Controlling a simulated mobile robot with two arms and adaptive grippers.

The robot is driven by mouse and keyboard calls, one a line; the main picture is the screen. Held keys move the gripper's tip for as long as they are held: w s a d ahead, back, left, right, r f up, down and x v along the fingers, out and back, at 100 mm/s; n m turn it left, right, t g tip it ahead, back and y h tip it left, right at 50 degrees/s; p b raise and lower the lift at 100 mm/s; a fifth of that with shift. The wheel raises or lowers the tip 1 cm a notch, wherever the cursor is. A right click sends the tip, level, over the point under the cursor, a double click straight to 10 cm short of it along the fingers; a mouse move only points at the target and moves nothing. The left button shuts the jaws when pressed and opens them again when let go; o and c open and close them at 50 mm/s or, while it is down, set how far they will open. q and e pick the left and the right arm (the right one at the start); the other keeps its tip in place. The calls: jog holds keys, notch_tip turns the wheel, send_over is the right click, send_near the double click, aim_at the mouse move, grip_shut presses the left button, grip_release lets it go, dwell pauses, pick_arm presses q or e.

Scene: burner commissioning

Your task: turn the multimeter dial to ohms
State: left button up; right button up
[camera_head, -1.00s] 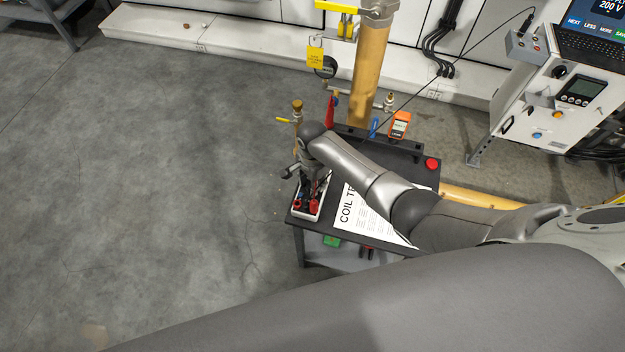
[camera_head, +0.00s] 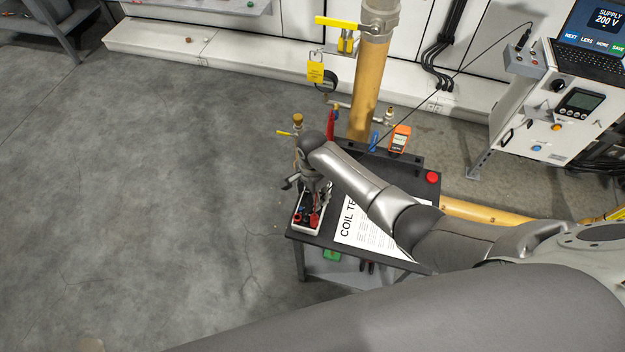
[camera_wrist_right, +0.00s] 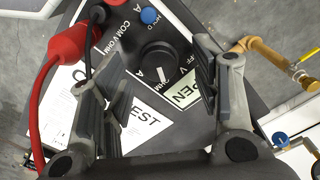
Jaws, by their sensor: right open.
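The multimeter (camera_head: 297,222) is a white-edged box at the left end of the black cart top, partly hidden by my right gripper (camera_head: 308,192). In the right wrist view, its black round dial (camera_wrist_right: 157,60) sits between the spread, empty fingers of my right gripper (camera_wrist_right: 160,72). The dial's white mark slants toward the OHM lettering. A red plug (camera_wrist_right: 68,42) and a black lead sit at the COM and V OHM end. My left gripper is not in view.
A printed sheet (camera_head: 352,231) lies beside the meter on the cart. An orange handheld device (camera_head: 400,138) and a red button (camera_head: 432,177) are farther back. A yellow pipe (camera_head: 367,85) stands behind the cart. The floor to the left is clear.

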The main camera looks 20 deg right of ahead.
notch_tip(320, 180, up, 11)
jog(key=shift+f, duration=0.2)
dwell(0.6)
